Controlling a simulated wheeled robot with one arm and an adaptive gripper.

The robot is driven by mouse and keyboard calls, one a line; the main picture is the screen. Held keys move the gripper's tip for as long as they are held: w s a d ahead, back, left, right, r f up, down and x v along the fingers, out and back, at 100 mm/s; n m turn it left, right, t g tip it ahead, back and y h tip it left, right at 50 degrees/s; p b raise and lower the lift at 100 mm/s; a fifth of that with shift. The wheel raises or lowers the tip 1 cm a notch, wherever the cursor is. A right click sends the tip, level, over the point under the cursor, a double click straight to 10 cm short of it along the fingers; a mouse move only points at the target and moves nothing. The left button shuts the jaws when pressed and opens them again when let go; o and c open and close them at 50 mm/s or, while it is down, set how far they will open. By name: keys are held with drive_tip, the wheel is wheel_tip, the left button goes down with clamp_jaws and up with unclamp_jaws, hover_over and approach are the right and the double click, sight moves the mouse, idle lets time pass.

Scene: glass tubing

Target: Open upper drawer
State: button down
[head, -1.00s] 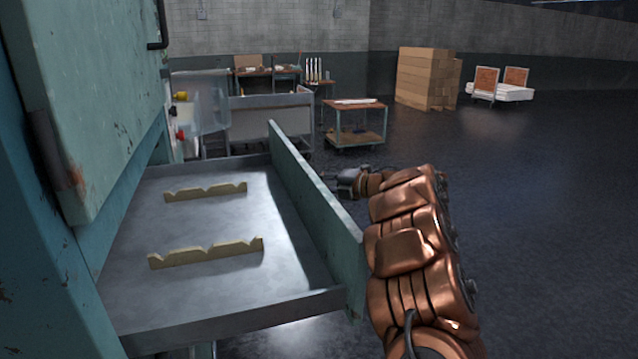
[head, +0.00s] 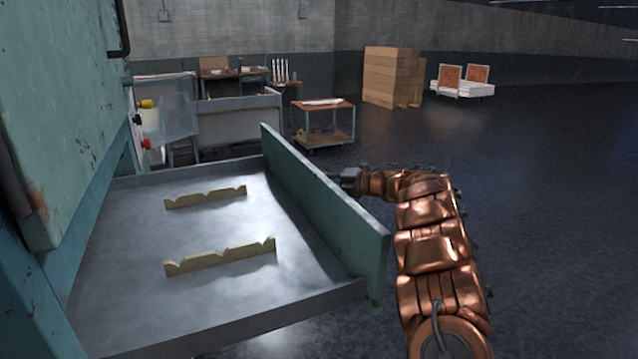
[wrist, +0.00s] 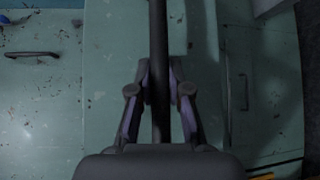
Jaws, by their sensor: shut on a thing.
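The upper drawer (head: 200,275) is pulled out of the teal cabinet (head: 60,110) in the head view. Its teal front panel (head: 325,215) stands at the right, facing my arm. Two yellowish notched strips, a far one (head: 205,197) and a near one (head: 220,256), lie on its grey floor. In the wrist view my gripper (wrist: 160,97) is shut on a dark bar-shaped handle (wrist: 159,45) against a teal panel. In the head view my gripper is at the far outer side of the drawer front, and the handle is hidden behind the panel.
Another dark handle (wrist: 32,54) shows at the left in the wrist view. A grey bin (head: 240,122), a wheeled cart (head: 325,125) and stacked boxes (head: 393,77) stand farther back. The dark floor (head: 540,210) at the right is clear.

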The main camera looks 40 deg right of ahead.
drive_tip(key=shift+f, duration=0.15)
drive_tip(key=c, duration=1.1)
unclamp_jaws()
drive_tip(key=v, duration=1.2)
